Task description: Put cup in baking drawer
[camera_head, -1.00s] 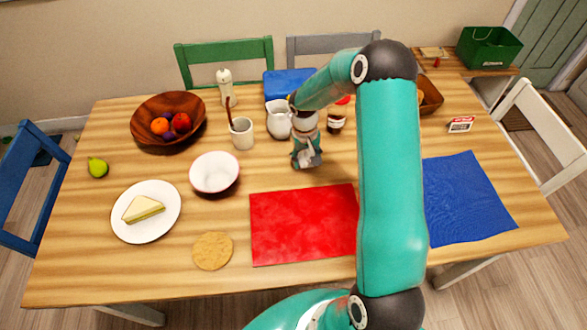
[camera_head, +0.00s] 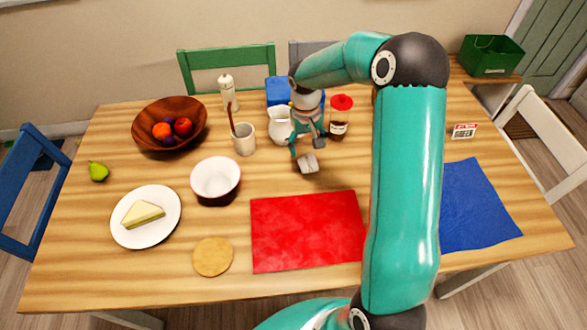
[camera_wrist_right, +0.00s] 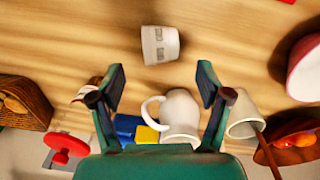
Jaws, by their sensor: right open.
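A small white cup (camera_head: 307,163) with grey print lies tilted on the wooden table. It shows whole in the right wrist view (camera_wrist_right: 160,45), just beyond the fingertips. My right gripper (camera_head: 307,149) is open and empty, behind and above the cup in the head view. Its two fingers (camera_wrist_right: 160,78) are spread apart in the wrist view, with the cup clear of them. My left gripper is not in view. No baking drawer shows in any view.
Close behind the gripper stand a white pitcher (camera_head: 281,125), a red-lidded jar (camera_head: 340,118) and a utensil cup (camera_head: 244,139). A white bowl (camera_head: 216,181) stands to the left. A red mat (camera_head: 306,231) lies in front, a blue cloth (camera_head: 474,205) to the right.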

